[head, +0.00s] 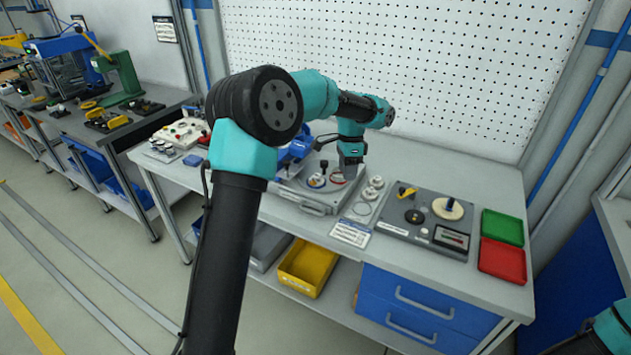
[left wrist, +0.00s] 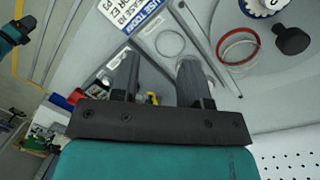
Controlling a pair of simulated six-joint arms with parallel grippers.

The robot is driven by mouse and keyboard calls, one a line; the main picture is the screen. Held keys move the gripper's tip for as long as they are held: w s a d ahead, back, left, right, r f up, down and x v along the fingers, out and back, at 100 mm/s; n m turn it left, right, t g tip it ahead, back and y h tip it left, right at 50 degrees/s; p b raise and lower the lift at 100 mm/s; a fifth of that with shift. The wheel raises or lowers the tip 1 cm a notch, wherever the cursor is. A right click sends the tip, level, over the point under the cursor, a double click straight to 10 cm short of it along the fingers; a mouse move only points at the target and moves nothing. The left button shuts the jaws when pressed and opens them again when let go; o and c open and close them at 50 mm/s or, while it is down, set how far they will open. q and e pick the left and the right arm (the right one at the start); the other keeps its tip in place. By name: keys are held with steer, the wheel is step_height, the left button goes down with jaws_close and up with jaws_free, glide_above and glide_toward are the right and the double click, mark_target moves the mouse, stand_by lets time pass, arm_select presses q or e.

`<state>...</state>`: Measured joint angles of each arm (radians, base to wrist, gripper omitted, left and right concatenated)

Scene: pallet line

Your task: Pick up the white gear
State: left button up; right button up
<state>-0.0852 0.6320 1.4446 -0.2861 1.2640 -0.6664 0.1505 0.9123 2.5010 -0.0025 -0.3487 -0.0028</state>
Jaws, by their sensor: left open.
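The white gear (left wrist: 262,6), toothed and with blue on it, shows at the top edge of the left wrist view, partly cut off. In the head view it appears as a small white and blue piece (head: 317,182) on the grey tray (head: 308,199). My left gripper (head: 350,172) hangs above the tray, to the right of the gear and apart from it. In the left wrist view its two fingers (left wrist: 158,66) are spread with nothing between them.
A red-rimmed ring (left wrist: 239,48) and a black knob (left wrist: 291,41) sit close to the gear. A pegboard (head: 430,70) stands behind.

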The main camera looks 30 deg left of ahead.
arm_select(q)
steer(key=w+a+r+m+t+y, duration=0.1)
steer(key=w+a+r+m+y, duration=0.1)
steer(key=a+r, duration=0.7)
steer(key=shift+w+a+m, duration=0.45)
steer(key=shift+w+m, duration=0.05)
steer(key=shift+w, duration=0.55)
glide_above(317, 175)
steer(key=f, duration=1.2)
steer(key=shift+d+f, duration=0.1)
steer(key=shift+d, duration=0.3)
steer(key=shift+s+a+f, duration=0.1)
steer(key=shift+a+f, duration=0.1)
steer(key=shift+f, duration=1.1)
steer(key=shift+s+a+f, duration=0.1)
steer(key=shift+a+f, duration=0.1)
steer(key=shift+f, duration=1.1)
steer(key=c, duration=0.8)
